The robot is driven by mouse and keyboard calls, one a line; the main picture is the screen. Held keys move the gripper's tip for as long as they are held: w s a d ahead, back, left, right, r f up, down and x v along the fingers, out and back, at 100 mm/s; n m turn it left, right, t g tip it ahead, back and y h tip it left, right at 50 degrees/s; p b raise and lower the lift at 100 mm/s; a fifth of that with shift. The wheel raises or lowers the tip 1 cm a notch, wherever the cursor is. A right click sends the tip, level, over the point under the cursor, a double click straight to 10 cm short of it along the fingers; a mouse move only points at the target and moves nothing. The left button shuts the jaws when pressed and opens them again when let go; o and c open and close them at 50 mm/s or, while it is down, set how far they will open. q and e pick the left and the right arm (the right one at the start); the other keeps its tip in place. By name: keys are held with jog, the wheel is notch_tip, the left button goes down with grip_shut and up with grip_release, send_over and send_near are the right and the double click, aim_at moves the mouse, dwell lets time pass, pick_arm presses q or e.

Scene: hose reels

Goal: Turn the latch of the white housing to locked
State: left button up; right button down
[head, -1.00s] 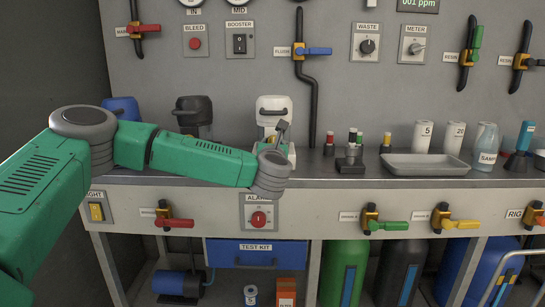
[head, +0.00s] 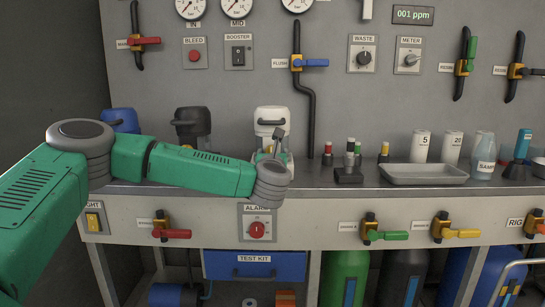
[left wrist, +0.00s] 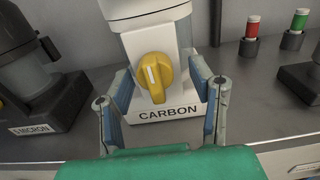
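The white housing (head: 272,118) stands at the back of the bench in the head view. In the left wrist view the white housing (left wrist: 180,42) carries a CARBON label and a yellow latch knob (left wrist: 154,80). The knob's white mark points nearly straight up, tilted slightly left. My left gripper (left wrist: 160,84) is open, one finger on each side of the knob, with visible gaps. In the head view my left gripper (head: 277,146) is in front of the housing, partly hidden by my own wrist. My right gripper is in neither view.
A black housing marked 5 MICRON (left wrist: 38,85) stands left of the white one; a blue housing (head: 122,119) is farther left. Small colour-topped vials (head: 352,158) and a grey tray (head: 423,174) are to the right. A black pipe (head: 309,110) runs behind.

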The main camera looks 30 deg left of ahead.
pick_arm(q)
jog(key=shift+s, duration=0.35)
jog(key=v, duration=1.1)
jog(key=shift+d, duration=0.3)
jog(key=shift+f, duration=0.15)
